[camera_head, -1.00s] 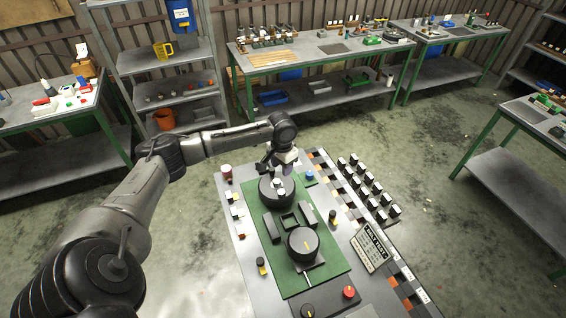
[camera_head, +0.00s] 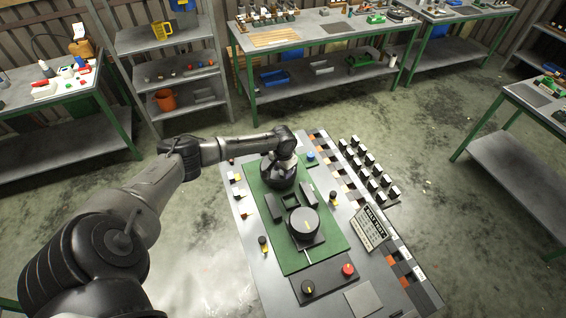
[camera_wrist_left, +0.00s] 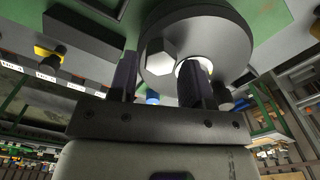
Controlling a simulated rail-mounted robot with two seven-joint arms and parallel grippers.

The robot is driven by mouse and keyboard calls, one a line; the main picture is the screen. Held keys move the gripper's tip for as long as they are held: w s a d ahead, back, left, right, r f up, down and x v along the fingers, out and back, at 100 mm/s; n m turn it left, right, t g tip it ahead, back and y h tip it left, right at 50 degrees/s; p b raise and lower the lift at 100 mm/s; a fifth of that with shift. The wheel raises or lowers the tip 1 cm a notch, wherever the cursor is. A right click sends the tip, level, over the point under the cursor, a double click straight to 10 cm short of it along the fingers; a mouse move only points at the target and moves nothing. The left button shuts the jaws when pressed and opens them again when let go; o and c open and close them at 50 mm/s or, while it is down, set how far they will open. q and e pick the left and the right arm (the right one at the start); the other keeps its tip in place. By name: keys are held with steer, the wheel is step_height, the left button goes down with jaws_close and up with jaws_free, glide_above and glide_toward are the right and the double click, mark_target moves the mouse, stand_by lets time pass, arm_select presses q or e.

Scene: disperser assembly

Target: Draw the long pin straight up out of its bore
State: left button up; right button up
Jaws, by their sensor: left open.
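My left gripper (camera_head: 283,170) is down at the dark round disc (camera_head: 277,182) at the far end of the green mat (camera_head: 325,240); its fingers are mostly hidden in the head view. In the left wrist view, the two dark fingers (camera_wrist_left: 158,82) stand apart. The disc (camera_wrist_left: 215,45) is beyond them, with a pale hex-headed part (camera_wrist_left: 160,58) and a pale round part (camera_wrist_left: 186,68) on it. The right-hand finger partly covers the round part. I cannot tell which piece is the long pin, or whether a finger touches it. My right gripper is not in view.
A black round drum (camera_head: 303,222) stands nearer on the mat, beside dark blocks (camera_head: 274,207). A red button (camera_head: 348,269) and a dark knob (camera_head: 308,287) are at the near edge. Several black-and-white pieces (camera_head: 368,170) stand right of the disc.

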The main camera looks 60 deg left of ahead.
arm_select(q)
steer(key=shift+f, duration=0.65)
steer(key=shift+c, duration=0.3)
steer(key=c, duration=0.7)
steer(key=shift+c, duration=0.3)
steer(key=shift+r+p, duration=0.25)
steer(key=shift+p, duration=0.05)
